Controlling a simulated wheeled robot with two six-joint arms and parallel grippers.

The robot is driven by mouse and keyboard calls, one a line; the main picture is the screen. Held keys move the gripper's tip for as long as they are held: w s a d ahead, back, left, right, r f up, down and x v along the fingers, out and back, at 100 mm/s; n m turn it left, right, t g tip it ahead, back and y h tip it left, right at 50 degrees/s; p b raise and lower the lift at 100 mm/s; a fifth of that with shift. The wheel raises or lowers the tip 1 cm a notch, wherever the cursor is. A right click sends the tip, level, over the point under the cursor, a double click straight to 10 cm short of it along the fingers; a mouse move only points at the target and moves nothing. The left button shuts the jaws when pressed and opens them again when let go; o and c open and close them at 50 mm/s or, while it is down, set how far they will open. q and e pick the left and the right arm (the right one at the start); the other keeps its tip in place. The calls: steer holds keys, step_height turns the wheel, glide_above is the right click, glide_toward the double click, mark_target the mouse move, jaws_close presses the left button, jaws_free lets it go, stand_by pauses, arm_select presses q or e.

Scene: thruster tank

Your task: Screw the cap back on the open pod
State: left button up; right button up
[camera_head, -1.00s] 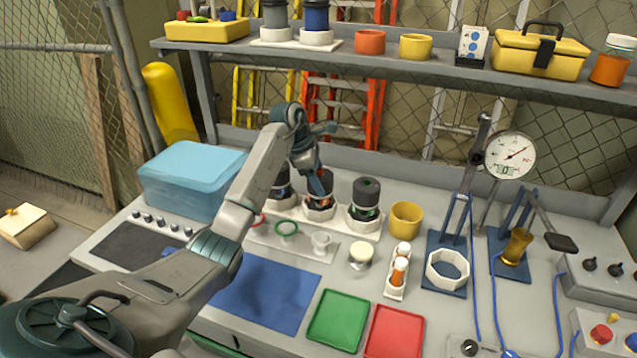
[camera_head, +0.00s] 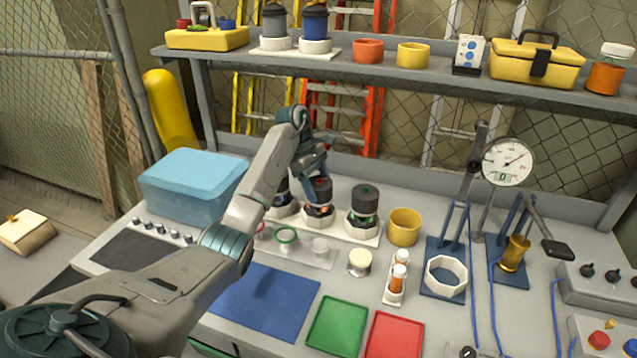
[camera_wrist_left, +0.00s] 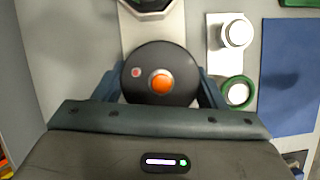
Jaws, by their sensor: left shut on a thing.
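Three dark pods stand in white octagonal holders on a pale stand (camera_head: 372,238) on the bench. My left gripper (camera_head: 319,178) is over the middle pod (camera_head: 318,212), pointing down at its top. In the left wrist view its two fingers (camera_wrist_left: 160,88) are shut on a round black cap (camera_wrist_left: 145,62) with an orange centre. The cap is at the top of the middle pod; whether its threads are engaged cannot be told. The right pod (camera_head: 364,207) has a dark top with a green spot. The left pod (camera_head: 280,203) is partly hidden by my arm. My right gripper is not in view.
A blue mat (camera_head: 265,300), green tray (camera_head: 337,324) and red tray (camera_head: 394,336) are nearer. A blue bin (camera_head: 192,185) is at left.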

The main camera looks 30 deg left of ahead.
arm_select(q)
steer(key=shift+s+d+m+g+p, duration=0.1)
steer(key=shift+m+g+p, duration=0.5)
steer(key=shift+m+p, duration=1)
steer(key=shift+f+p, duration=0.15)
steer(key=shift+p, duration=0.3)
steer(key=o, duration=0.9)
steer(key=shift+o, duration=0.4)
steer(key=shift+r, duration=0.2)
steer(key=shift+a+r+p, duration=0.25)
steer(key=shift+r+p, duration=0.25)
steer(key=p+v, duration=0.4)
steer(key=v, duration=0.2)
steer(key=shift+a+r, duration=0.15)
